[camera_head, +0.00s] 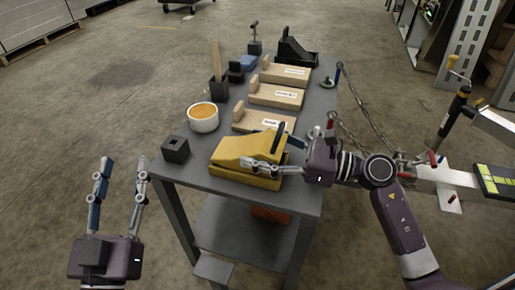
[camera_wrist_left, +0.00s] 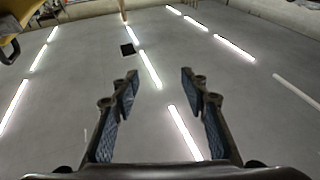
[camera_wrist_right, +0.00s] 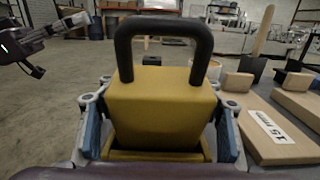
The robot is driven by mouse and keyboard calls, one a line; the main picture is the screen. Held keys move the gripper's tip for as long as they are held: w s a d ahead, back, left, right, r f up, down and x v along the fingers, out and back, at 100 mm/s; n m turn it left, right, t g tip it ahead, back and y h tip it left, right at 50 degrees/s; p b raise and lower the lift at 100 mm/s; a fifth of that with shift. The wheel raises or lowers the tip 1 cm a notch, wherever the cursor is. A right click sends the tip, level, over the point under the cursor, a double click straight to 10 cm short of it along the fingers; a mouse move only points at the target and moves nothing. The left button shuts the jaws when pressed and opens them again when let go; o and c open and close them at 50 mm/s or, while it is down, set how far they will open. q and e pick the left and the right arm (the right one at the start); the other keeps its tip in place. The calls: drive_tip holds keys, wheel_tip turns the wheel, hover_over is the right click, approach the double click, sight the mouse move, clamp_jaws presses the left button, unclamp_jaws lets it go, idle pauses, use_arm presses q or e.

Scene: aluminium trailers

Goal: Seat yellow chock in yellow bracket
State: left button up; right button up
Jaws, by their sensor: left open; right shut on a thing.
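The yellow chock (camera_head: 240,147) is a wedge with a black handle (camera_wrist_right: 165,28). It is at the near end of the grey table, in or on the yellow bracket (camera_head: 237,180), whose lower edge shows beneath it; it also shows in the right wrist view (camera_wrist_right: 160,157). I cannot tell if the chock is fully down. My right gripper (camera_head: 264,165) is shut on the chock, one finger on each side (camera_wrist_right: 160,135). My left gripper (camera_head: 122,165) is open and empty, left of the table.
Beside the bracket are a black block (camera_head: 175,150) and a white bowl of orange contents (camera_head: 203,117). Several wooden wedges (camera_head: 276,96) and a black chock (camera_head: 296,50) stand farther back. A chain (camera_head: 365,130) hangs right of the table. Floor at the left is clear.

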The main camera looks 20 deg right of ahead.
wheel_tip(320, 180, up, 6)
drive_tip(key=shift+p, duration=1)
use_arm(q)
wheel_tip(320, 180, down, 16)
drive_tip(key=s+a+g+y+p, duration=0.2)
drive_tip(key=a+g+y, duration=0.1)
drive_tip(key=g, duration=0.5)
use_arm(e)
wheel_tip(320, 180, up, 5)
drive_tip(key=shift+f, duration=0.1)
wheel_tip(320, 180, up, 8)
drive_tip(key=p, duration=0.2)
drive_tip(key=g+h, duration=0.1)
drive_tip(key=h, duration=0.1)
hover_over(258, 141)
wheel_tip(258, 141, down, 10)
drive_tip(key=shift+w, duration=0.1)
use_arm(q)
drive_tip(key=s+a+f+g+y, duration=0.1)
drive_tip(key=s+a+f+g, duration=0.3)
drive_tip(key=s+f+g, duration=0.3)
drive_tip(key=s+f, duration=0.2)
drive_tip(key=s, duration=0.3)
drive_tip(key=shift+s+f+n+g+y, duration=0.2)
drive_tip(key=shift+f+n+g+y, duration=0.1)
drive_tip(key=shift+n, duration=0.1)
